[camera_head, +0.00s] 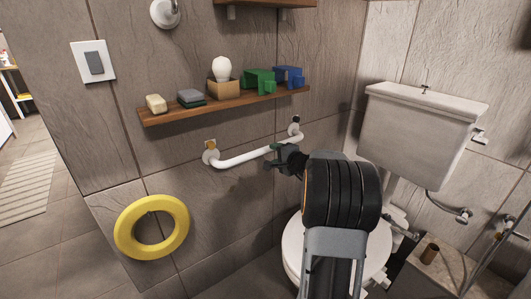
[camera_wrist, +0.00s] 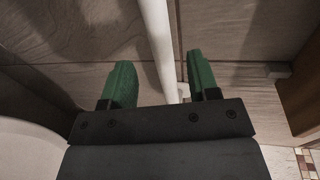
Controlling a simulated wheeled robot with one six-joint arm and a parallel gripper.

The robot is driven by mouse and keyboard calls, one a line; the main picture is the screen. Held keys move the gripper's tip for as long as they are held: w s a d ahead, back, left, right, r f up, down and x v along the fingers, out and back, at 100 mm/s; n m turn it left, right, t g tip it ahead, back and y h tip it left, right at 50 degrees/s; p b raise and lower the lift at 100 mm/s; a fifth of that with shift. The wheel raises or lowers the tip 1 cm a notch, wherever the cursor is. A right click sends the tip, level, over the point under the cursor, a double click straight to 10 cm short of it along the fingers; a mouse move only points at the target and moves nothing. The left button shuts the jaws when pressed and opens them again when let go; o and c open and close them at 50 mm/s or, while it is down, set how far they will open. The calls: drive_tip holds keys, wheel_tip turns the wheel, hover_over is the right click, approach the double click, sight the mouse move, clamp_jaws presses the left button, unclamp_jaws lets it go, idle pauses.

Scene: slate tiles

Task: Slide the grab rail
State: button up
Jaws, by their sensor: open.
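The grab rail (camera_head: 240,158) is a white bar on the tiled wall below the wooden shelf, with a round mount at each end. In the wrist view my open gripper (camera_wrist: 160,80) has one green finger on each side of the white rail (camera_wrist: 157,40). Gaps show between the rail and both fingers.
The wooden shelf (camera_head: 225,106) with several small items is just above the rail. A yellow ring (camera_head: 152,200) is on the wall at lower left. Open floor lies at the left.

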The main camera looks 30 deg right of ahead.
sight(268, 151)
drive_tip(key=shift+x, duration=3.5)
drive_tip(key=shift+c, duration=0.2)
clamp_jaws()
